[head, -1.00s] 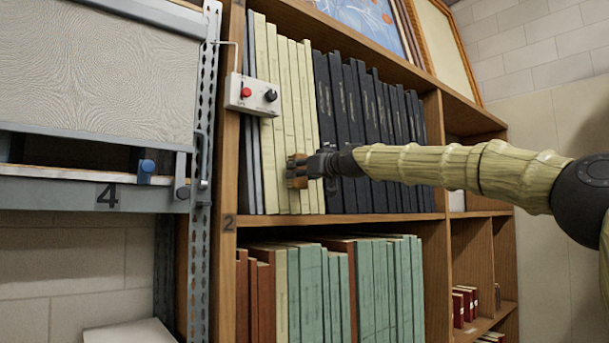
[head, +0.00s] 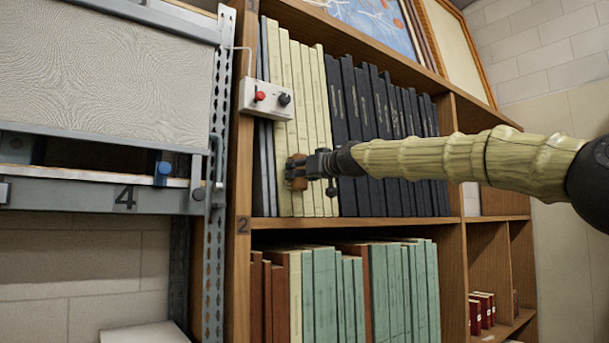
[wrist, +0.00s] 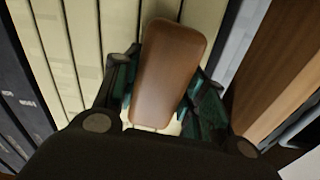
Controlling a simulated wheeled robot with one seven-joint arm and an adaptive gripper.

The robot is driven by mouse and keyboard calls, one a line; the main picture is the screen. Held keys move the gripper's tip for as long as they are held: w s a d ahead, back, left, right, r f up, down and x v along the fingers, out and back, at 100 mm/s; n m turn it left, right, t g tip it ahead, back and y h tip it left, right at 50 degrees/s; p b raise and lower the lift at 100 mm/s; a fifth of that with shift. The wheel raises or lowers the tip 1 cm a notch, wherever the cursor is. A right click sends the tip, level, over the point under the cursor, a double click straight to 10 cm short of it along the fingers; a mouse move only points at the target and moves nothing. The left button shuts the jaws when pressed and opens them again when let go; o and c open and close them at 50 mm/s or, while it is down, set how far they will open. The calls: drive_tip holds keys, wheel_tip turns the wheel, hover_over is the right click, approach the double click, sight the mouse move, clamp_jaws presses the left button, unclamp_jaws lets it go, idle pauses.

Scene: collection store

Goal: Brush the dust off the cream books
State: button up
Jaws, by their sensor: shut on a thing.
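The cream books (head: 306,110) stand upright in a row at the left end of the upper shelf. They also fill the middle of the wrist view (wrist: 75,50). My gripper (head: 300,172) is in front of the lower half of their spines. In the wrist view its fingers (wrist: 160,95) are shut on a brown, rounded block (wrist: 168,70), which looks like the brush's wooden back. Its bristles are hidden, and I cannot tell whether they touch the spines. No dust can be made out on the books at this size.
A control box (head: 268,98) with a red button and a black knob sits above left of my gripper. Dark books (head: 385,115) stand right of the cream ones. A metal rack (head: 100,195) marked 4 stands at the left.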

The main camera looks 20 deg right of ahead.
drive_tip(key=shift+s+d+f+b, duration=0.15)
drive_tip(key=shift+s+d+b, duration=0.05)
drive_tip(key=shift+s+b, duration=0.45)
drive_tip(key=b+v, duration=0.2)
drive_tip(key=v, duration=0.2)
drive_tip(key=shift+s+d, duration=0.15)
drive_tip(key=shift+s, duration=0.05)
drive_tip(key=b+v, duration=0.1)
drive_tip(key=v, duration=0.2)
idle(0.6)
